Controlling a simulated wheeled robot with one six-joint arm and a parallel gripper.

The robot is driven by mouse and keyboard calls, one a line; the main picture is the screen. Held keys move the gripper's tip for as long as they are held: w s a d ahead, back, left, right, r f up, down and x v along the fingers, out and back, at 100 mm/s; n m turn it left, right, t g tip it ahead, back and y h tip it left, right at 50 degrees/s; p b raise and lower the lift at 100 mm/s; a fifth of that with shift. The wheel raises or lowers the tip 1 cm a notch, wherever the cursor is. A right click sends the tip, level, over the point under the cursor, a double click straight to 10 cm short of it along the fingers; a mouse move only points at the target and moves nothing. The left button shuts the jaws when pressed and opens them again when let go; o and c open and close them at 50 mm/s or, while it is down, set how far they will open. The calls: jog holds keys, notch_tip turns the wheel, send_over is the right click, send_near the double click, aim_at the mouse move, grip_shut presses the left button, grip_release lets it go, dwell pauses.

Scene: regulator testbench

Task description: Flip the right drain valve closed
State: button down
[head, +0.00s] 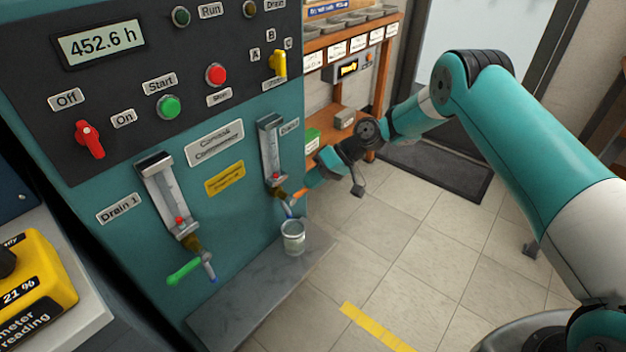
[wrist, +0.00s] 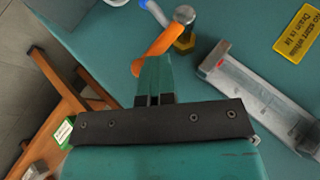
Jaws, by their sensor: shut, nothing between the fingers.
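The right drain valve has an orange lever (head: 299,194) below the right gauge tube on the teal panel. In the wrist view the orange lever (wrist: 163,45) slants out from a brass fitting (wrist: 184,30), with a blue outlet tube beside it. My gripper (head: 308,182) is at the lever's right side, its fingers together. In the wrist view the shut fingertips (wrist: 153,62) overlap the lever's lower end and hide part of it. I cannot tell whether they touch it.
The left drain valve has a green lever (head: 185,272). The right gauge tube (wrist: 255,95) is close to my gripper. An orange shelf (head: 340,45) stands behind.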

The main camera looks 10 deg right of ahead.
jog(key=shift+d+f, duration=0.1)
jog(key=shift+f, duration=0.1)
jog(key=p+v, duration=0.3)
jog(key=v, duration=0.9)
jog(key=shift+w+d+r, duration=0.15)
jog(key=shift+w+r, duration=0.1)
jog(key=shift+w, duration=0.05)
